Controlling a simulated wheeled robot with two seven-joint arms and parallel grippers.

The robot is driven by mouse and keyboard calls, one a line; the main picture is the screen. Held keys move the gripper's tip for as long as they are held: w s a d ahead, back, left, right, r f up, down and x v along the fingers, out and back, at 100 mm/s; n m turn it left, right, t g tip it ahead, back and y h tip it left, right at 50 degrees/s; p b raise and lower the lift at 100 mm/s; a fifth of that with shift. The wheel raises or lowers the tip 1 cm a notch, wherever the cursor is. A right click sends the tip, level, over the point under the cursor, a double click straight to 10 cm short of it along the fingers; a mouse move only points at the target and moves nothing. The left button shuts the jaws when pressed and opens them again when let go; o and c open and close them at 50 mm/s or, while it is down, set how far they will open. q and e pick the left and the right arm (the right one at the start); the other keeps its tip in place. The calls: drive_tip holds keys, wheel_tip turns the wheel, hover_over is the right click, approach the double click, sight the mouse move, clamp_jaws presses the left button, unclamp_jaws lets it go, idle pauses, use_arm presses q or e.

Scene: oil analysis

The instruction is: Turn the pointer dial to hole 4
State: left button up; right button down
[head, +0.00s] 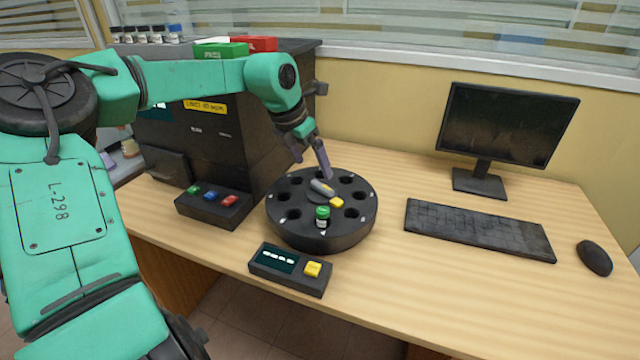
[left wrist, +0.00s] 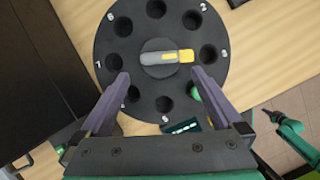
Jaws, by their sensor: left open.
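The pointer dial (head: 322,187) is a grey bar with a yellow tip at the centre of a round black carousel (head: 320,240) on the desk. In the left wrist view, the dial (left wrist: 160,57) has its yellow tip toward the right, at an empty hole (left wrist: 208,54). A green-capped vial (head: 322,214) stands in a neighbouring hole. My left gripper (head: 311,163) is open over the carousel; in the left wrist view its fingers (left wrist: 158,76) are apart, with the dial just beyond them. Most hole numbers are hard to read. My right gripper (left wrist: 275,117) is small at the right there.
A black machine (head: 225,130) stands left of the carousel, with a button box (head: 212,206) before it. A display box (head: 290,269) with a yellow button is at the front. The monitor (head: 508,125), keyboard (head: 478,232) and mouse (head: 594,258) are to the right.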

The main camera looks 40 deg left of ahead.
sight(321, 185)
use_arm(q)
drive_tip(key=x, duration=0.8)
drive_tip(key=shift+r, duration=0.1)
drive_tip(key=c, duration=1.1)
drive_tip(key=shift+o, duration=0.2)
drive_tip(key=shift+m, duration=0.3)
drive_tip(key=shift+m+h, duration=0.3)
drive_tip(key=shift+m, duration=0.2)
drive_tip(key=m+h, duration=0.1)
drive_tip(key=m, duration=0.2)
drive_tip(key=shift+a+b, duration=0.15)
drive_tip(key=shift+b, duration=0.2)
drive_tip(key=m, duration=0.2)
drive_tip(key=m+g+h, duration=0.1)
drive_tip(key=m, duration=0.1)
drive_tip(key=shift+w+a+h, duration=0.1)
drive_tip(key=shift+h, duration=0.2)
drive_tip(key=shift+g, duration=0.3)
